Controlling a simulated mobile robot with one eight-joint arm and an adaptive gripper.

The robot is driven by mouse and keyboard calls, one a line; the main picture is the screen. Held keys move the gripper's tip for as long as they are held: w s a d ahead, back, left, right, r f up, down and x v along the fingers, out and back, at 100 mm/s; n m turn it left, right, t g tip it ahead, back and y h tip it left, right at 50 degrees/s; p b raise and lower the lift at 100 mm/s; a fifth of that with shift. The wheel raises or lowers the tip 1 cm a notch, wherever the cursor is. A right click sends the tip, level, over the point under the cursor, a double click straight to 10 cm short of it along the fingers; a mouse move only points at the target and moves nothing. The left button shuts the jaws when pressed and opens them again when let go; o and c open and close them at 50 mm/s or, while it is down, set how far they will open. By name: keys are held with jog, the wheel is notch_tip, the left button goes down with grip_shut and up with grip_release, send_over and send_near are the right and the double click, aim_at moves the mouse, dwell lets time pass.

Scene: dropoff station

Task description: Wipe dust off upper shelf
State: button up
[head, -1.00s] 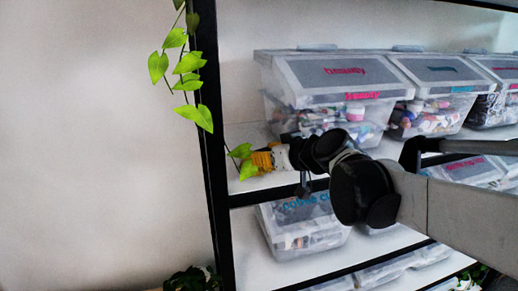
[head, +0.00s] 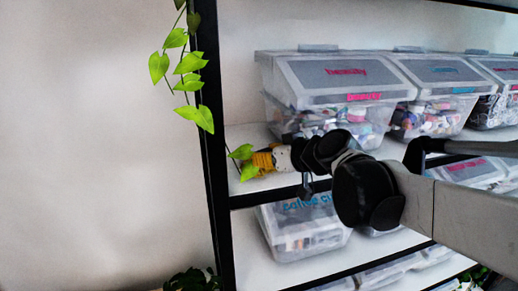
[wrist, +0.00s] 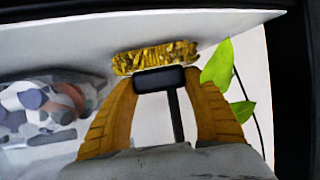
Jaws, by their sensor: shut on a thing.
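My gripper (wrist: 160,80) has two orange fingers shut on a duster with a dark block (wrist: 158,79), a thin black handle and a yellow fringed head (wrist: 155,58). The fringe lies against or very close to a pale surface in the wrist view; contact is unclear. In the head view, my gripper (head: 264,161) is at the left end of the upper shelf (head: 282,181), low over its white board and left of the clear bin labelled "beauty" (head: 335,75). There the duster is not clearly visible. No dust can be made out.
Another clear bin (head: 436,75) and further bins stand to the right on the same shelf. A black post (head: 211,140) borders the left end, with a green vine (head: 190,62) hanging there. Leaves (wrist: 218,65) show close beside the right finger. A bin (head: 300,232) sits below.

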jog(key=shift+w+a+f+b, duration=0.1)
jog(key=shift+w+a+b, duration=0.15)
jog(key=shift+w, duration=0.45)
jog(key=shift+w+a+f+b, duration=0.1)
jog(key=shift+w+a+b, duration=0.15)
jog(key=shift+w, duration=0.45)
jog(key=shift+d, duration=0.1)
jog(key=shift+s, duration=0.1)
jog(key=shift+s+d+r, duration=0.15)
jog(key=shift+s+d, duration=0.05)
jog(key=shift+s, duration=0.45)
jog(key=shift+w, duration=0.1)
jog(key=shift+w+r+p, duration=0.1)
jog(key=shift+r+p, duration=0.15)
jog(key=shift+p, duration=0.15)
jog(key=shift+r+p, duration=1.2)
jog(key=shift+r, duration=0.6)
